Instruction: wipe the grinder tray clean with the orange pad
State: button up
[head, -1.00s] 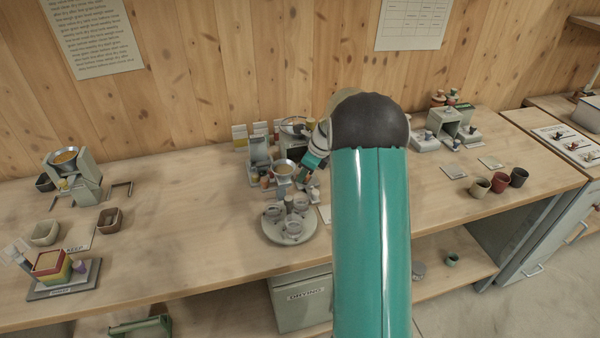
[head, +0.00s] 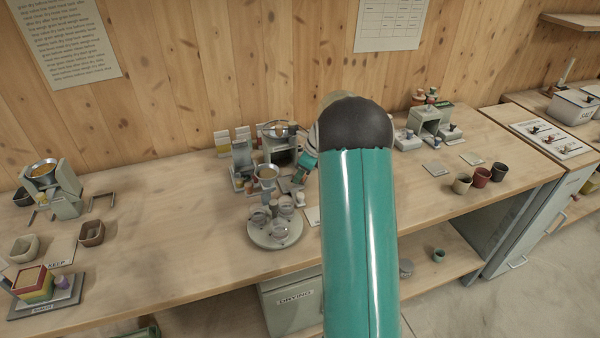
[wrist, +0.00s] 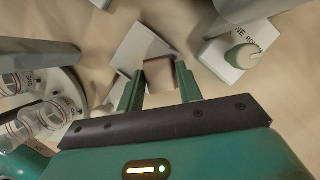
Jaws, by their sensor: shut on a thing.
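My gripper (wrist: 158,82) is shut on a small tan-brown block (wrist: 160,73), which I take to be the orange pad; its colour looks dull here. The pad is between the two green fingertips, over or against a pale grey-white plate (wrist: 134,48). I cannot tell whether it touches the plate, or whether this plate is the grinder tray. In the head view my gripper (head: 302,170) is low at the middle of the bench, right beside a hopper machine (head: 267,172). My arm partly covers that area, and the pad cannot be made out there.
A round stand with glass jars (head: 275,230) is close on the left of my gripper. A labelled white block with a round knob (wrist: 240,58) is close on its right. Another hopper machine (head: 50,185) stands at far left. Cups (head: 481,177) stand at right.

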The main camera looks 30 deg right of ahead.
jog(key=shift+r, duration=2.95)
jog(key=shift+r, duration=1.5)
jog(key=shift+s, duration=0.15)
